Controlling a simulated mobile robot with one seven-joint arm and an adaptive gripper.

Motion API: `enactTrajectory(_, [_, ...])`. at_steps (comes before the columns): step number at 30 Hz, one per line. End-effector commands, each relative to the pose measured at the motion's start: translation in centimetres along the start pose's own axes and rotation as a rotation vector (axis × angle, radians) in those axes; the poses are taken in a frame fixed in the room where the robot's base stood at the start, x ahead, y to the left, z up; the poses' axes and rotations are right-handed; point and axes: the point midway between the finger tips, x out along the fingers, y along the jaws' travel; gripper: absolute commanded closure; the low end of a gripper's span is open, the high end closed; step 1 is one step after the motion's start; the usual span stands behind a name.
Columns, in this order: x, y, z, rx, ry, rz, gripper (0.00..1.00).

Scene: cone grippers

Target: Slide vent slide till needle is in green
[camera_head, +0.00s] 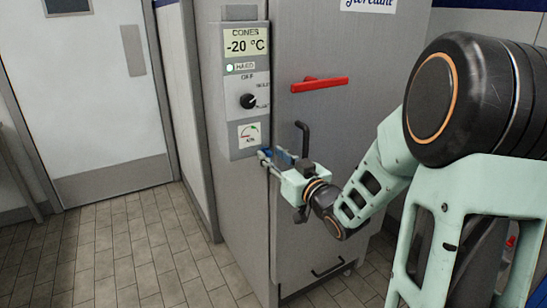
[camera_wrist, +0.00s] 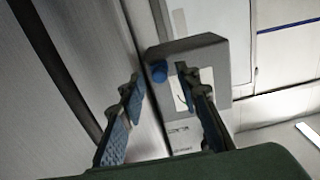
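The vent gauge (camera_head: 249,134) is a small white dial with a green arc, low on the grey control panel at the freezer's left. Its needle and the number below it are too small to read surely. My gripper (camera_head: 274,156) is in front of the cabinet, just below and right of the gauge. In the wrist view my gripper (camera_wrist: 159,78) is open, its two blue-padded fingers apart. A round blue knob (camera_wrist: 158,72), seemingly the vent slide's, shows on a grey box between the fingertips. Gaps show on both sides, and I cannot tell any contact.
The freezer door (camera_head: 330,45) has a red handle (camera_head: 319,84) above my gripper. A dark upright handle (camera_head: 303,138) stands close behind my gripper. A dark rotary dial (camera_head: 248,101) is above the gauge. Open tiled floor (camera_head: 130,250) lies to the left.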

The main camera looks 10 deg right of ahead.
Motion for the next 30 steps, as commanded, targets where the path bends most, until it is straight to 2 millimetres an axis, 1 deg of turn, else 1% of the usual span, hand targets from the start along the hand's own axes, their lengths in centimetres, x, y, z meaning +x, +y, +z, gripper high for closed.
enactTrajectory(1, [-0.01,0.00,0.00,0.000,0.000,0.000,0.69])
enactTrajectory(2, [-0.02,0.00,0.00,0.000,0.000,0.000,0.72])
enactTrajectory(9, [-0.04,0.01,0.00,0.000,0.000,0.000,0.98])
enactTrajectory(10, [-0.04,0.01,0.00,0.000,0.000,0.000,1.00])
enactTrajectory(30, [-0.06,0.01,0.06,0.000,0.000,0.000,1.00])
